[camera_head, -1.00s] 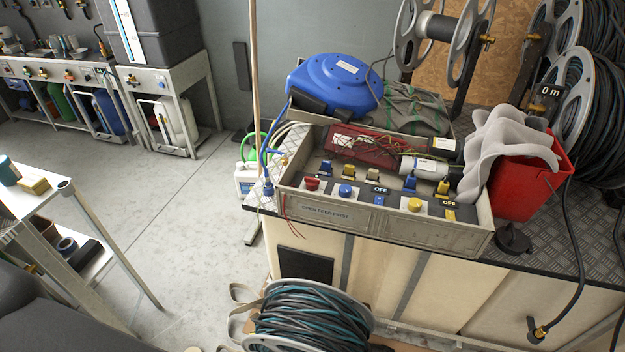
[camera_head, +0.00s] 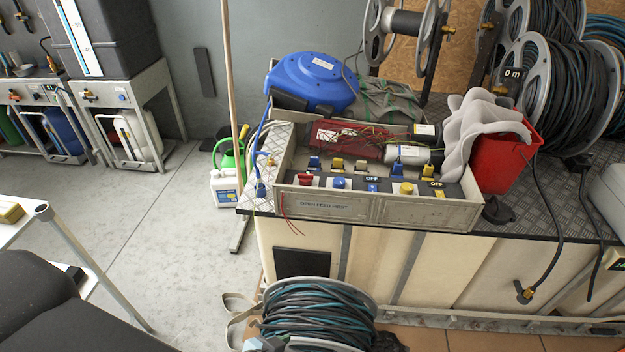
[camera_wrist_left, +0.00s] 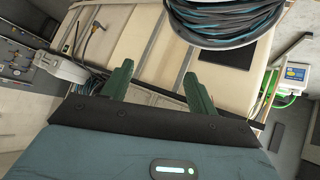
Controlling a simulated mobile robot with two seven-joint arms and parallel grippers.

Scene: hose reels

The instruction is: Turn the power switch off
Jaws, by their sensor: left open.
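A grey metal control box (camera_head: 340,207) sits on the bench top, its front labelled "OPEN FEED FIRST". Its panel carries a red knob (camera_head: 305,181), a blue knob (camera_head: 339,183) and a yellow knob (camera_head: 406,188). A blue switch (camera_head: 372,187) and a yellow switch (camera_head: 439,193) each have an "OFF" label above them. Several plugs stand behind them. I cannot tell which control is the power switch. My left gripper (camera_wrist_left: 158,70) is open and empty in the left wrist view, facing the bench's cream front. My right gripper is not in view.
A hose reel (camera_head: 315,315) stands below the box, before the bench. A blue reel (camera_head: 312,82) is behind the box. A red bucket (camera_head: 505,160) with a grey cloth (camera_head: 480,125) stands to its right. A white jug (camera_head: 226,188) stands left of the bench on open floor.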

